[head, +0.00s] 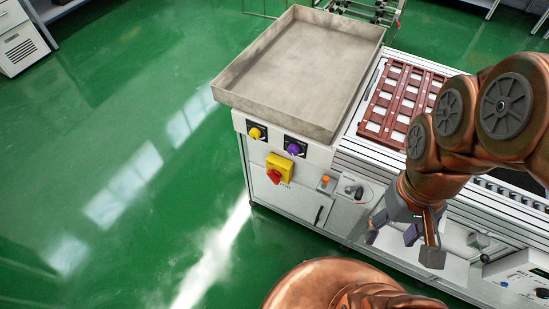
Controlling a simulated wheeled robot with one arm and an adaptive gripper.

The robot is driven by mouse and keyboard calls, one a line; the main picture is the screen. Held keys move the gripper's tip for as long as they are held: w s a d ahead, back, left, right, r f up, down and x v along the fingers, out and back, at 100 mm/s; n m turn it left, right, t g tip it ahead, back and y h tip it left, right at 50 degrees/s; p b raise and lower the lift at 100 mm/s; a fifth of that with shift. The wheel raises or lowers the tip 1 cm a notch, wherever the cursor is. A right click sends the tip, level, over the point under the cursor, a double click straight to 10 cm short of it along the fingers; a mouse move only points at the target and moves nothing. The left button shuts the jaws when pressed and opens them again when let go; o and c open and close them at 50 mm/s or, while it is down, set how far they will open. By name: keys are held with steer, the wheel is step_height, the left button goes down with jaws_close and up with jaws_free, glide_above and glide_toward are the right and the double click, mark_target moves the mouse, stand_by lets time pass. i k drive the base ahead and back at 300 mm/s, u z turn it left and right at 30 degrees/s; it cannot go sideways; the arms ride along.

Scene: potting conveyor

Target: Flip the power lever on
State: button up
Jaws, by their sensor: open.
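A small lever switch with a dark handle (353,188) sits on a light plate at the front corner of the white machine. A red rotary handle (273,176) on a yellow plate is mounted lower left on the same front. Any label naming one of them as power is too small to read. My gripper (403,238) is open and empty, pointing down. In the picture it is to the right of and below the lever switch, apart from it. Part of the gripper is hidden behind my arm.
A yellow knob (255,133), a purple knob (293,149) and an orange button (325,180) are close by. An empty grey tray (303,70) tops the machine. A brown rack (403,103) lies on the conveyor. A control box (518,283) is at lower right. Green floor (100,150) is clear at left.

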mark_target(274, 176)
steer(key=k, duration=0.5)
steer(key=u, duration=1.4)
steer(key=i, duration=0.35)
steer(key=u, duration=0.3)
